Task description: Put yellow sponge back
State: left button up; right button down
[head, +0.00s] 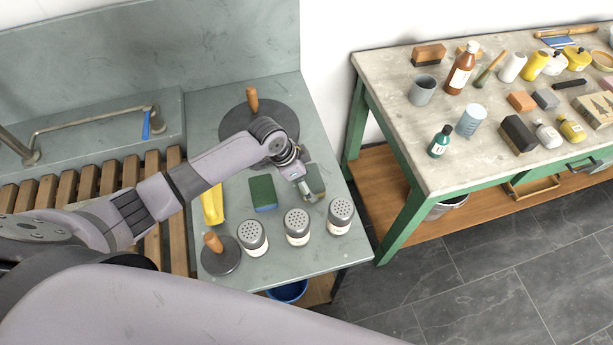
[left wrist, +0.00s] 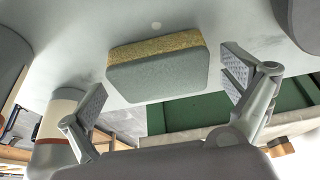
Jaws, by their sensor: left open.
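The sponge, with a yellow speckled layer and a grey-green layer, shows in the left wrist view (left wrist: 155,80) on a grey surface. In the head view the sponge (head: 316,177) is partly hidden by my left gripper (head: 308,192), near the right edge of the grey stone counter. My left gripper is open. In the left wrist view its fingers stand on either side of the sponge, with a visible gap to each side. My right gripper does not show.
A green block (head: 263,192) and a yellow cloth-like item (head: 212,205) lie left of my gripper. Three shakers (head: 297,227) stand in front, beside a round wooden-handled disc (head: 220,255). A larger handled disc (head: 240,122) lies behind. A crowded green-framed table (head: 390,70) stands right.

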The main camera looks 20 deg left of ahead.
pick_arm(q)
jog(key=shift+r, duration=0.15)
jog(key=b+v, duration=0.1)
jog(key=v, duration=1.1)
dwell(0.3)
